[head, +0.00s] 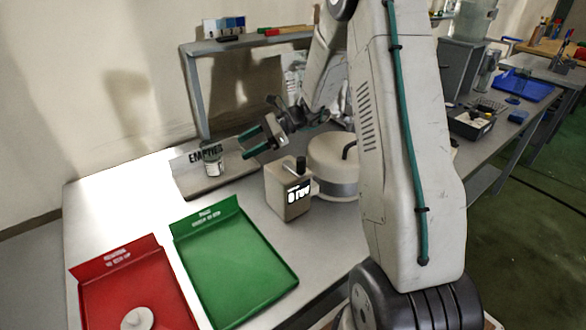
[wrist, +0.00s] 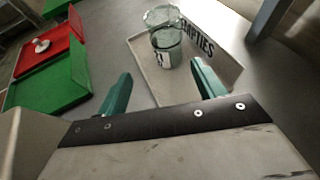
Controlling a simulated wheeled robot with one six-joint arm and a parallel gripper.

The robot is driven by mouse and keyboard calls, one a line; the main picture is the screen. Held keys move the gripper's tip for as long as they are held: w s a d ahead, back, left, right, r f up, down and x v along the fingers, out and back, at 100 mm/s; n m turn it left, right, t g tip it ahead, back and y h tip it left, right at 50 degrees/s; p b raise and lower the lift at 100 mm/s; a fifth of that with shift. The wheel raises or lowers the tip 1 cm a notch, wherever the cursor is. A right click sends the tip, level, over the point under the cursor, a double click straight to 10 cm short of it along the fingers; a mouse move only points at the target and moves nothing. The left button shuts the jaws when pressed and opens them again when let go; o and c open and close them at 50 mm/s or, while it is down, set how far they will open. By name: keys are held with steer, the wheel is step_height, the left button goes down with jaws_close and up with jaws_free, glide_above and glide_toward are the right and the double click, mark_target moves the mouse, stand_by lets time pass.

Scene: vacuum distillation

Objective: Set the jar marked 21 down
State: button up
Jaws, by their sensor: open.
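The jar (head: 212,160) is clear glass with a white label and stands upright on the grey tray marked EMPTIES (head: 205,188). In the wrist view the jar (wrist: 165,45) stands on the tray (wrist: 213,74) beyond my fingertips; part of a dark mark shows on its label, but I cannot read the number. My gripper (head: 257,142) is open and empty, to the right of the jar and apart from it. In the wrist view my gripper's green fingers (wrist: 160,82) are spread, with nothing between them.
A green tray (head: 235,262) and a red tray (head: 135,285) holding a white knobbed object (head: 137,318) lie at the front. A shelf (head: 235,45) stands behind.

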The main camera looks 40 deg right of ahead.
steer(key=s+a+r+n+g+h, duration=0.3)
steer(key=s+a+r+n, duration=0.25)
steer(key=s, duration=0.45)
steer(key=s+a+r+n+g+h, duration=0.2)
steer(key=s+a+r+n, duration=0.3)
steer(key=s+r+n, duration=0.3)
steer(key=s+d+n+h, duration=0.2)
steer(key=s+n+h, duration=0.1)
steer(key=s, duration=0.6)
steer(key=s+d+r+n+t+h, duration=0.1)
steer(key=s+n+h, duration=0.3)
steer(key=s, duration=0.6)
steer(key=shift+d+n+t, duration=0.3)
steer(key=shift+d+n, duration=0.05)
steer(key=shift+n, duration=0.3)
